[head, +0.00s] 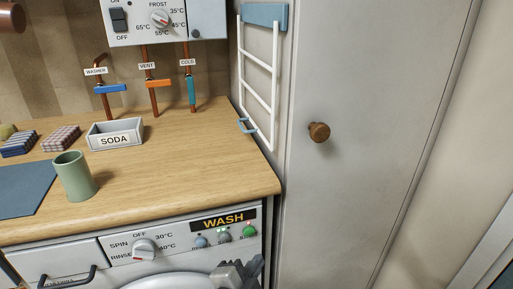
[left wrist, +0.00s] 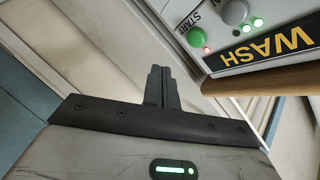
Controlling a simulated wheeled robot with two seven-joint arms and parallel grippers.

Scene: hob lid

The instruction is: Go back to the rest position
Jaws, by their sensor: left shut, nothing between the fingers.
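My left gripper (head: 252,271) shows at the bottom of the head view, in front of the washer's control panel near its right end. Its two dark fingers are together with nothing between them, as the left wrist view (left wrist: 158,82) shows. The washer's WASH panel (head: 224,220) is close to the gripper, with a lit green start button (head: 221,231) that also shows in the left wrist view (left wrist: 195,37). I cannot tell whether the gripper touches the panel. My right gripper is in neither view.
Above the washer is a wooden worktop (head: 190,170) with a green cup (head: 74,176), a SODA box (head: 115,134), folded cloths (head: 62,138) and a blue mat (head: 22,190). A tall grey cupboard with a wooden knob (head: 319,132) stands at right, beside a white rack (head: 258,85).

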